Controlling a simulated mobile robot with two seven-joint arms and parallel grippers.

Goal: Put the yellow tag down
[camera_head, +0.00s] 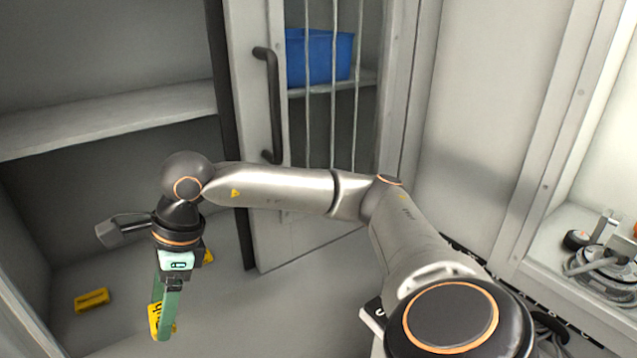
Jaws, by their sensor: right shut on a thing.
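My right gripper (166,318) points down at the lower left, with green fingers. It is shut on a yellow tag (154,320) with dark lettering, which shows at the fingers' left side and is partly hidden by them. Another yellow tag (92,301) lies on the grey floor to the left of the gripper. A further yellow piece (208,257) shows behind the gripper's wrist, mostly hidden. I cannot tell whether the held tag touches the floor. My left gripper is not in view.
A barred door (245,170) with a dark handle (272,100) stands behind my arm. A blue bin (322,57) sits on a shelf behind the bars. An empty shelf (110,115) is at the upper left. Metal parts (603,262) lie at the right. The floor (270,310) right of the gripper is clear.

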